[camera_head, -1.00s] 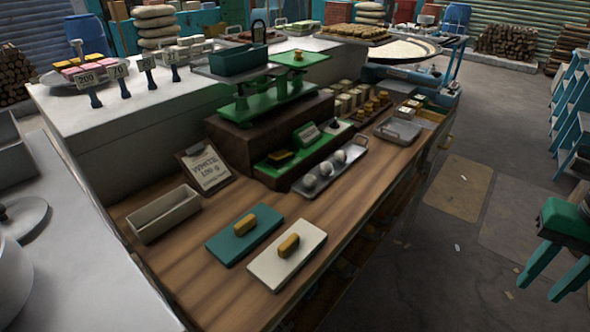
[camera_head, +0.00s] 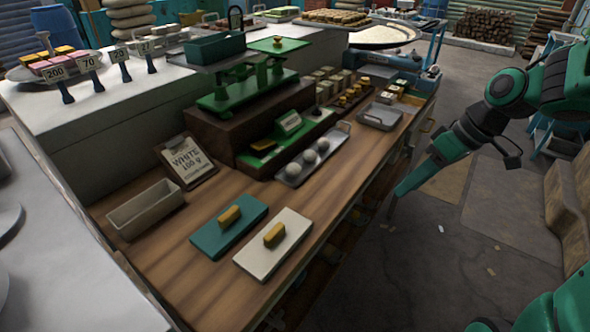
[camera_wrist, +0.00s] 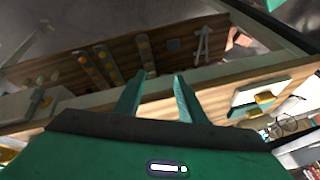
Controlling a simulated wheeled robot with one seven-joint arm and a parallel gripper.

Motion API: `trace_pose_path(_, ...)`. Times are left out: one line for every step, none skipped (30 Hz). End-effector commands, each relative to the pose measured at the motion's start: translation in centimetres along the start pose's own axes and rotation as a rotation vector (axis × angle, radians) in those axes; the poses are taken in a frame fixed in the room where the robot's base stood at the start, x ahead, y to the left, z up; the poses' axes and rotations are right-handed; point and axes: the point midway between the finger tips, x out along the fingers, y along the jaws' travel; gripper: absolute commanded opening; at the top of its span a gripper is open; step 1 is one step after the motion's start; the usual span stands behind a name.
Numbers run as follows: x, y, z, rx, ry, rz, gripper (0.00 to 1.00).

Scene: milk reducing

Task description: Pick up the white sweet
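My gripper (camera_head: 397,192) hangs off the counter's right side, over the floor, well apart from the sweets. Its fingers are hard to make out there. In the wrist view my gripper (camera_wrist: 161,78) shows two green fingers spread apart with nothing between them. I cannot pick out the white sweets in the wrist view.
A teal board (camera_head: 212,243) and a white board (camera_head: 262,262) each bear a yellow bar near the front. A green scale (camera_head: 225,101), a card reading "WHITE 150 g" (camera_head: 187,160) and an empty grey bin (camera_head: 143,207) stand behind.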

Motion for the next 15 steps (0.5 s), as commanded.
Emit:
trace_pose_path(1.2,-0.5,-2.3,-0.107,0.039,-0.057,0.37)
trace_pose_path(1.7,-1.0,-3.6,-0.175,0.069,-0.090,0.37)
trace_pose_path(2.3,-1.8,-5.4,-0.262,0.113,-0.132,0.37)
trace_pose_path(2.7,-2.4,-6.7,-0.325,0.148,-0.163,0.37)
trace_pose_path(3.0,-3.0,-7.8,-0.385,0.184,-0.193,0.37)
trace_pose_path(3.4,-3.8,-9.2,-0.458,0.232,-0.231,0.37)
trace_pose_path(3.5,-4.4,-10.2,-0.508,0.268,-0.256,0.37)
trace_pose_path(3.6,-5.0,-11.0,-0.554,0.304,-0.280,0.37)
trace_pose_path(3.7,-5.7,-12.1,-0.609,0.349,-0.309,0.37)
trace_pose_path(3.7,-6.2,-12.7,-0.645,0.382,-0.327,0.37)
trace_pose_path(3.7,-6.6,-13.3,-0.676,0.410,-0.345,0.37)
trace_pose_path(3.7,-7.1,-13.9,-0.713,0.447,-0.362,0.37)
trace_pose_path(3.6,-7.4,-14.3,-0.736,0.470,-0.375,0.37)
trace_pose_path(3.5,-7.7,-14.7,-0.755,0.490,-0.385,0.37)
trace_pose_path(3.5,-8.0,-15.0,-0.775,0.513,-0.395,0.37)
